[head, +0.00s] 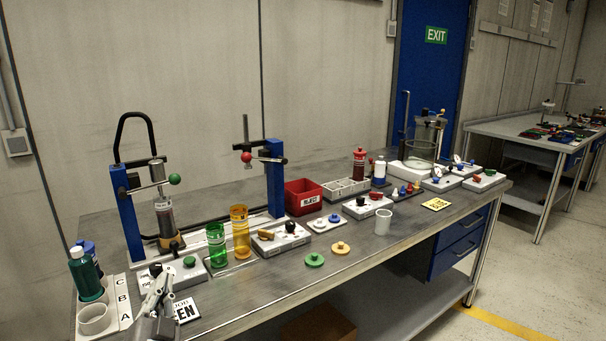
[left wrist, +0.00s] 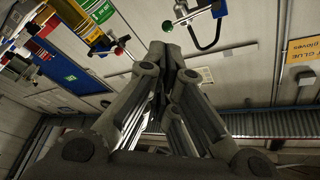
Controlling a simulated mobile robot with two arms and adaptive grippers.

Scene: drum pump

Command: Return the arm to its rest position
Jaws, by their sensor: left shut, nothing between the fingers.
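My left gripper (head: 158,282) is low at the left front of the workbench in the head view, in front of a white card with black letters (head: 186,310). In the left wrist view its fingers (left wrist: 174,65) come together at the tips and hold nothing. The wrist view looks toward the walls, with the bench gear along its upper edge. My right gripper is in neither view.
A white rack marked A, B, C (head: 122,308) with a dark green bottle (head: 88,276) and a white cup (head: 94,319) stands left of the gripper. A grey box with a green button (head: 190,270) and a green cylinder (head: 217,246) stand close behind it. The front edge is near.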

